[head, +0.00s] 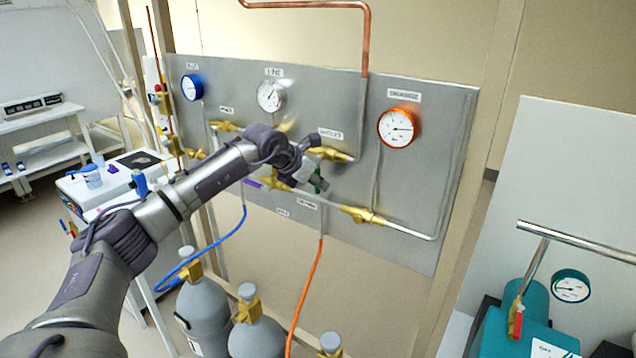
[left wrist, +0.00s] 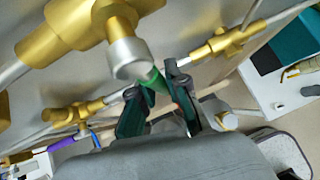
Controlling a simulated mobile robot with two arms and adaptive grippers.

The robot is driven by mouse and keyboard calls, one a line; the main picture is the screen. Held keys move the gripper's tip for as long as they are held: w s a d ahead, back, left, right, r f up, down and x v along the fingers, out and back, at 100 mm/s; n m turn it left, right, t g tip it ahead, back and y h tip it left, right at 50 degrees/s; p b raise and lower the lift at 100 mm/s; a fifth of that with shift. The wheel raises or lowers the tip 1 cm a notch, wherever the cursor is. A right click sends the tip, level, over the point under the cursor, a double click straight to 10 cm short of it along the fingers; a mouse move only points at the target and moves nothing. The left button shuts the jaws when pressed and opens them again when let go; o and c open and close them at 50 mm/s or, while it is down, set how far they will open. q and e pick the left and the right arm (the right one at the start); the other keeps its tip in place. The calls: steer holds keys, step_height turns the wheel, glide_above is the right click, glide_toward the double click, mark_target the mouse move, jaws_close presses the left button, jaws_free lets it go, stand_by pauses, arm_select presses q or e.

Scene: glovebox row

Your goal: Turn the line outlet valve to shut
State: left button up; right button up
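A brass valve (head: 332,154) sits on the grey panel just below a small label (head: 330,133) that seems to read "outlet". In the left wrist view this valve looms large as a brass body (left wrist: 75,30) with a grey cap and a green handle (left wrist: 154,79). My left gripper (head: 312,180) is at this valve in the head view and hides part of it. In the left wrist view the fingers of my left gripper (left wrist: 155,82) stand apart on either side of the green handle. Contact with it is not clear. My right gripper is out of view.
The panel (head: 420,175) carries a blue gauge (head: 192,87), a white gauge (head: 270,95) and an orange gauge (head: 397,127). Another brass valve (head: 362,215) sits at lower right. Grey cylinders (head: 203,312) with blue and orange hoses stand below. Teal equipment (head: 525,335) is at right.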

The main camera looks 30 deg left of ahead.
arm_select(q)
steer(key=o, duration=0.4)
steer(key=shift+a, duration=0.15)
steer(key=shift+o, duration=0.2)
steer(key=shift+s+r, duration=0.35)
steer(key=shift+r, duration=0.05)
steer(key=v, duration=1.1)
steer(key=shift+a+f, duration=0.1)
